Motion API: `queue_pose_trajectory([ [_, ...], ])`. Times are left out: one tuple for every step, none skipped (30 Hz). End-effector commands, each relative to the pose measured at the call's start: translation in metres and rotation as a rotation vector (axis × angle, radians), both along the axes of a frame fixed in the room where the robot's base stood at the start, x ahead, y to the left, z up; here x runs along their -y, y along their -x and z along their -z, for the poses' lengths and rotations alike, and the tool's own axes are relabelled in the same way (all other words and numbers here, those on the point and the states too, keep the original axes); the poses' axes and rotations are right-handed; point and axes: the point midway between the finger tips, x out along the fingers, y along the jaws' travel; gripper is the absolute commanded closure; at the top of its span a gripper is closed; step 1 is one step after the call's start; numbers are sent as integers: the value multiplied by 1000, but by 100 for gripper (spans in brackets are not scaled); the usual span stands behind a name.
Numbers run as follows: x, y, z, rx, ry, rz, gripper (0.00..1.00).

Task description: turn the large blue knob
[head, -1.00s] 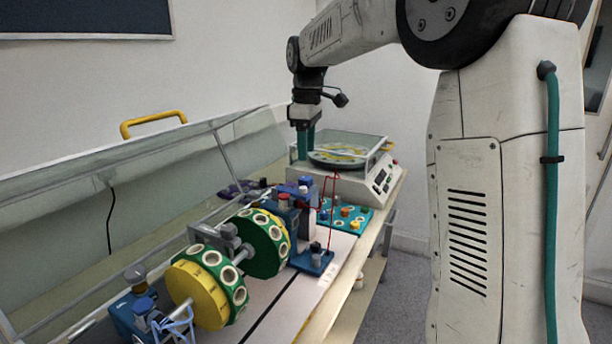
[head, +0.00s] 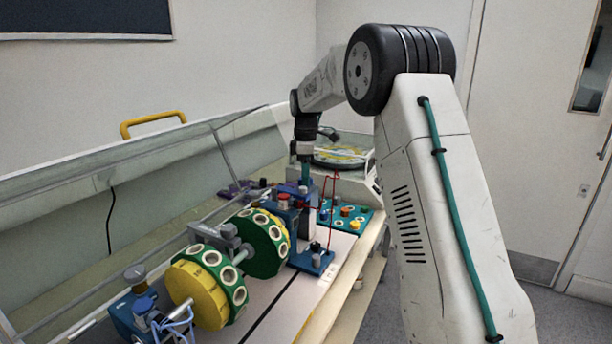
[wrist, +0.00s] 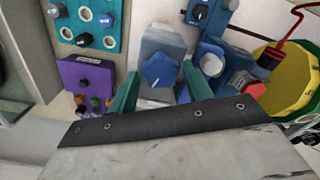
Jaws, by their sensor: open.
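The large blue knob (wrist: 161,70) is star-shaped and sits on a grey-blue block (wrist: 158,42) in the wrist view. My gripper (wrist: 160,76) is open, with one green finger on each side of the knob in that picture. I cannot tell how far the fingertips are above it, and no contact is clear. In the head view my gripper (head: 305,172) points down over the blue apparatus behind the drums. The knob cannot be made out clearly there, close to the fingers.
A purple box (wrist: 88,82) with small knobs is left of my gripper. A blue unit with a red knob (wrist: 247,84) is close on the right. Yellow-green drums (head: 205,288) stand on the bench. A thin red cable (head: 325,205) rises near my gripper. A clear-sided scale (head: 345,170) stands behind.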

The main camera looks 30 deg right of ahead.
Motion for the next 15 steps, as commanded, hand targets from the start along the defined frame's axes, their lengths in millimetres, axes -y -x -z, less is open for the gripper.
queue_pose_trajectory([
  [0,0,4,0,0,0,50],
  [0,0,5,1,1,0,50],
  [0,0,7,1,1,0,50],
  [0,0,7,1,1,0,50],
  [0,0,8,1,1,0,50],
  [0,0,8,1,1,0,50],
  [0,0,8,1,1,0,50],
  [0,0,8,1,1,0,50],
  [0,0,8,1,1,0,50],
  [0,0,8,1,1,0,50],
  [0,0,8,1,1,0,50],
  [-1,0,8,1,1,0,62],
  [0,0,8,1,1,0,70],
  [-1,0,8,1,1,0,78],
  [-1,0,8,1,1,0,83],
])
